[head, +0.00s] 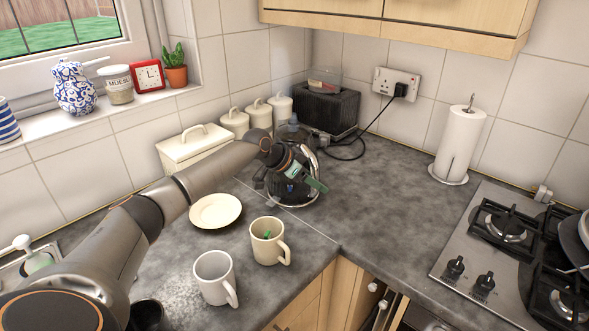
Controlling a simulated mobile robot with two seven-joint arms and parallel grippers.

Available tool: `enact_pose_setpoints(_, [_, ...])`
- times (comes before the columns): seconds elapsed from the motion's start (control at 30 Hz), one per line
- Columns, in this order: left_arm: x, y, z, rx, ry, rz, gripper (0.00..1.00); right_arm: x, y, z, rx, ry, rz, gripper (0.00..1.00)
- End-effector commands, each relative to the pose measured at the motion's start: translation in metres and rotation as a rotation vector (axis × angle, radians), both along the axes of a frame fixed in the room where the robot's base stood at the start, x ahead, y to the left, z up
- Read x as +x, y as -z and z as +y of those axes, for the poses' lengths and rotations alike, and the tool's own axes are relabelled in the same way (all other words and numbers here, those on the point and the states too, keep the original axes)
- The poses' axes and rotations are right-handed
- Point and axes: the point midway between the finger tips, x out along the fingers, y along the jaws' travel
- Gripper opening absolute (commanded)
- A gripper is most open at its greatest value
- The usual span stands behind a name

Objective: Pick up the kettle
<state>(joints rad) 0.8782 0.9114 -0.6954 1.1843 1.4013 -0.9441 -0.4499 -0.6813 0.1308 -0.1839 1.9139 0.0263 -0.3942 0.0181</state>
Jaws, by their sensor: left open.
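The kettle (293,199) stands on the grey worktop near the back corner. It looks dark with a shiny metal rim and a curved handle. My left arm reaches in from the left, and its gripper (300,180) is at the kettle, in front of its upper part. The gripper is open and covers much of the kettle's body. I cannot tell whether the fingers are around the handle or touch it. My right gripper is not in view.
A cream plate (216,211), a cream mug (268,243) and a white mug (214,278) stand in front of the kettle. Canisters (234,122) and a black toaster (328,112) are behind. A paper roll (459,145) and hob (490,250) are right. Worktop right of the kettle is clear.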

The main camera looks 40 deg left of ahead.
Motion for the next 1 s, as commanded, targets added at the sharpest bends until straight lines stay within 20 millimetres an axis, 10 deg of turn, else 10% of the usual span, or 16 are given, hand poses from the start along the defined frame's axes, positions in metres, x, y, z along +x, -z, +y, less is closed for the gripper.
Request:
enact_pose_setpoints(0.27, [0.0021,0.0021,-0.0008,0.0,-0.001,-0.001,0.63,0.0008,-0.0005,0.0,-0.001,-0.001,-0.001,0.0])
enact_pose_setpoints(0.8, [0.0018,0.002,-0.0006,0.001,-0.001,0.0,0.03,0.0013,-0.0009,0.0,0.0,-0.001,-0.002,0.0])
enact_pose_setpoints(1.0, [0.0017,0.0021,-0.0005,0.001,-0.001,0.0,0.0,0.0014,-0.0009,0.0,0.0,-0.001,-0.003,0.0])
